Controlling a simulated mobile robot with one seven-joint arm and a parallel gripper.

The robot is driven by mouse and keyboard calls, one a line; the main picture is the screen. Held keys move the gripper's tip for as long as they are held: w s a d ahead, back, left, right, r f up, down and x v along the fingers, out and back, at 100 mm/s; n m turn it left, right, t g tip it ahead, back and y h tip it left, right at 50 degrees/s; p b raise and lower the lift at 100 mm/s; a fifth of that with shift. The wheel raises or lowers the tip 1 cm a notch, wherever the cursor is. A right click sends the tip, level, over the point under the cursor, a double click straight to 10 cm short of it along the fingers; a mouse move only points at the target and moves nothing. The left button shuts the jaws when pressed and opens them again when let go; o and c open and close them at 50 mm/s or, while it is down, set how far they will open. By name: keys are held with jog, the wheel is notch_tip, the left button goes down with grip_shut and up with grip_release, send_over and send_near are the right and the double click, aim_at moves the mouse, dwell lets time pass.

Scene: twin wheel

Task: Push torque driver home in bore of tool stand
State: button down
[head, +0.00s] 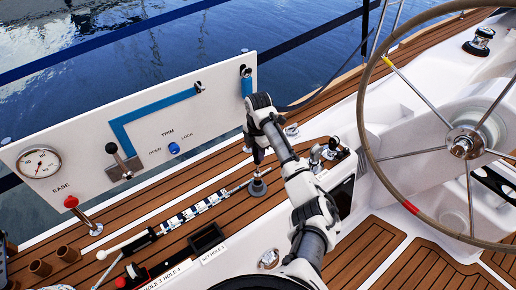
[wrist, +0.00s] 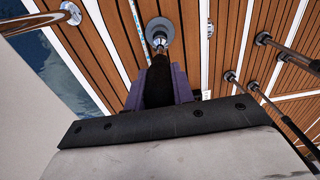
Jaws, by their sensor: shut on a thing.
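My gripper (wrist: 160,92) is shut on the black handle of the torque driver (wrist: 159,75), which sits between its two purple finger pads. The driver's metal shaft points away from the gripper at the round grey tool stand (wrist: 161,30) on the teak deck. In the head view my gripper (head: 258,152) is low over the deck, with the tool stand (head: 258,188) right below it. The shaft tip meets or overlaps the middle of the stand. I cannot tell how deep it sits, as the bore is hidden.
A white panel (head: 85,150) with a gauge (head: 39,162) and a lever (head: 118,158) stands behind and left. A black open box (head: 206,238) and a black-and-white strip (head: 190,214) lie left of the stand. The steering wheel (head: 466,142) stands to the right.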

aim_at(258, 173)
notch_tip(258, 173, down, 2)
jog(key=shift+b, duration=0.35)
jog(key=shift+p, duration=0.7)
dwell(1.2)
jog(key=shift+f+b, duration=1.55)
jog(key=shift+f, duration=1.5)
jog(key=c, duration=1.1)
grip_release()
notch_tip(258, 173, up, 14)
jog(key=shift+f+b, duration=0.1)
jog(key=shift+b, duration=0.3)
